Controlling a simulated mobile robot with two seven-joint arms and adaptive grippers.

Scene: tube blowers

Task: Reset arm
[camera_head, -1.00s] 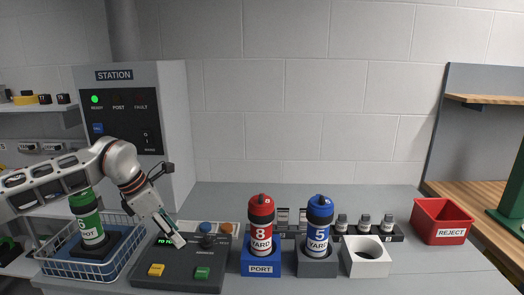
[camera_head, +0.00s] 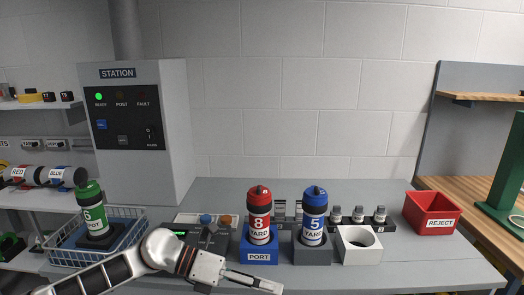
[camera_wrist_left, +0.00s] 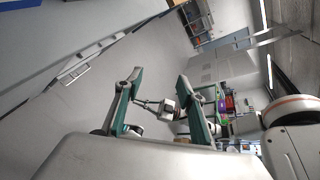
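My left arm comes in from the lower left in the head view. Its gripper (camera_head: 262,289) is at the bottom edge, below the front of the table, pointing right and partly cut off. In the left wrist view the two green-padded fingers (camera_wrist_left: 160,98) stand apart with nothing held between them. They face the floor and the room away from the table. My right gripper does not show in the head view.
The control box (camera_head: 210,240) is partly behind my left arm. A wire basket (camera_head: 70,255) holds a green tube. A red tube (camera_head: 260,205) and a blue tube (camera_head: 314,208) stand in holders beside an empty white holder (camera_head: 350,253). A red reject bin (camera_head: 432,210) is at right.

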